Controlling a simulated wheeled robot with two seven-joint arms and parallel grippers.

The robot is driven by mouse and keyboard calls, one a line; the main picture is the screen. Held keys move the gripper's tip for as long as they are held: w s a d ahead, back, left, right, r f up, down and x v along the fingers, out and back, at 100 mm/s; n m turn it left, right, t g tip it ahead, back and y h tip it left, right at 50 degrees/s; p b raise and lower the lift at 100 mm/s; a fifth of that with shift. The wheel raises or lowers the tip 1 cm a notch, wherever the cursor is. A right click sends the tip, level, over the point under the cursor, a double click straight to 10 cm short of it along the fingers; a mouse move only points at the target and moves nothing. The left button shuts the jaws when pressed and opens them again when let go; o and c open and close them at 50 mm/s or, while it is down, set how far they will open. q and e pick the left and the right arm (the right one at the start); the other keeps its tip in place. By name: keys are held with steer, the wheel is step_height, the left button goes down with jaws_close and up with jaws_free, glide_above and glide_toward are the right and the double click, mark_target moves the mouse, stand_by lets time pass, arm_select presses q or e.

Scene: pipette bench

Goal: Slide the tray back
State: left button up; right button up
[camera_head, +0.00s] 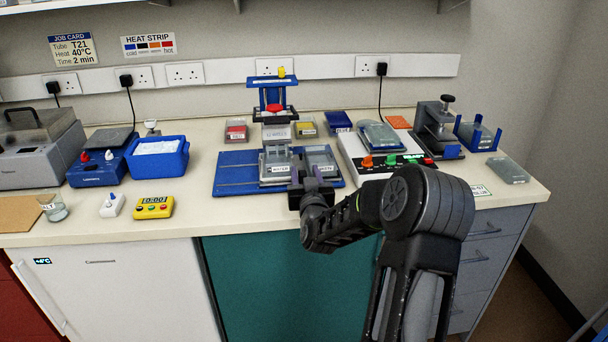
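A flat blue tray or base (236,174) lies on the bench in front of a blue stand with a red knob (274,107). A clear container labelled WATER (276,168) stands on it, with a second clear container (321,161) to its right. My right gripper (308,184) is at the front edge of the blue base, just in front of these containers. It hides part of the edge and the second container's label. Whether its fingers are open, shut or touching the tray is too small to tell. My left gripper is out of view.
To the right stand a white device with coloured knobs (364,172) and a grey press (433,133). To the left are a blue ice box (158,158) and a yellow timer (154,207).

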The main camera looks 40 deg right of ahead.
steer(key=shift+a, duration=0.15)
steer(key=shift+s+a, duration=0.2)
steer(key=shift+s, duration=0.05)
steer(key=b+v, duration=0.1)
steer(key=v, duration=0.6)
steer(key=shift+b, duration=0.35)
